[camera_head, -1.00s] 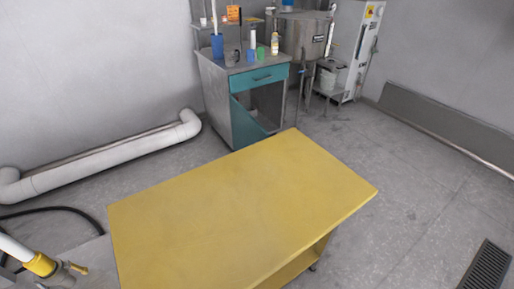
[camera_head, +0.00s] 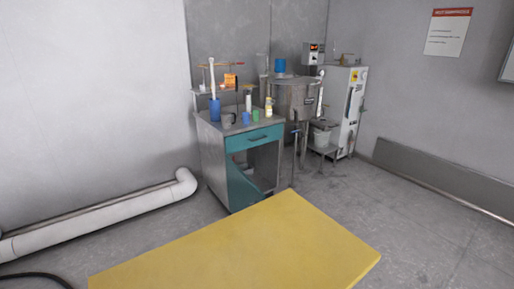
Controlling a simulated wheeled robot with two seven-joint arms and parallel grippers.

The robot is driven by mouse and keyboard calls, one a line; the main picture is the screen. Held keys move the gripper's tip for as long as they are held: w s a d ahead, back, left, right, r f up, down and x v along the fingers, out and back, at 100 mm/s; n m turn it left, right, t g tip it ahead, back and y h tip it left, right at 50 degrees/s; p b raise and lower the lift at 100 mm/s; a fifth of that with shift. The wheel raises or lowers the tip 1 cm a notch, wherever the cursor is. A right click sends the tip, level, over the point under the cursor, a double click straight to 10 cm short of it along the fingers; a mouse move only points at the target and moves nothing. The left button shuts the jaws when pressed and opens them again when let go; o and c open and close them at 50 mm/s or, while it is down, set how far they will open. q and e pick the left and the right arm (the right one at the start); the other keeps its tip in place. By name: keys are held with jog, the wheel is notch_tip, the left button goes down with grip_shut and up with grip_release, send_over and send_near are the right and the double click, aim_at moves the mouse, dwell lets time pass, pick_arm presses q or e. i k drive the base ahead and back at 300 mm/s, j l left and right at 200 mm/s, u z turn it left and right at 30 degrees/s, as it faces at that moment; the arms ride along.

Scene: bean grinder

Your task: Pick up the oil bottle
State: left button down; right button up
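A small yellowish bottle with a pale top (camera_head: 268,106), which looks like the oil bottle, stands upright at the right end of the cabinet top at the back. It is small in view and its label cannot be read. Just left of it are a green cup (camera_head: 256,115), a blue cup (camera_head: 246,118) and a taller pale bottle (camera_head: 249,101). Neither of my grippers shows in the head view.
A yellow table (camera_head: 240,250) fills the near foreground, its top bare. Behind it stands the grey cabinet (camera_head: 213,160) with a teal drawer and door. A steel machine (camera_head: 296,100) is right of it. A white pipe (camera_head: 100,215) runs along the left wall. Floor at right is clear.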

aim_at(268, 105)
jog(key=z, duration=0.6)
jog(key=i+l+z, duration=0.25)
jog(key=l, duration=0.35)
jog(key=i+l+z, duration=0.25)
jog(key=i+l, duration=0.2)
jog(key=l, duration=0.15)
jog(key=i+l+z, duration=0.25)
jog(key=i+l, duration=0.3)
jog(key=i, duration=0.25)
jog(key=i+l+u, duration=0.1)
jog(key=i, duration=0.3)
jog(key=i+l, duration=0.3)
jog(key=i+j+u, duration=0.15)
jog(key=i+u, duration=0.2)
jog(key=u, duration=0.15)
jog(key=i+u, duration=0.3)
jog(key=u, duration=0.2)
jog(key=i+l+u, duration=0.1)
jog(key=i+u, duration=0.35)
jog(key=i+j+u, duration=0.1)
jog(key=i+u, duration=0.2)
jog(key=i, duration=0.9)
jog(key=i+l+u, duration=0.1)
jog(key=i, duration=0.35)
jog(key=i+l, duration=0.1)
jog(key=i, duration=0.3)
jog(key=i+l+u, duration=0.15)
jog(key=i, duration=0.25)
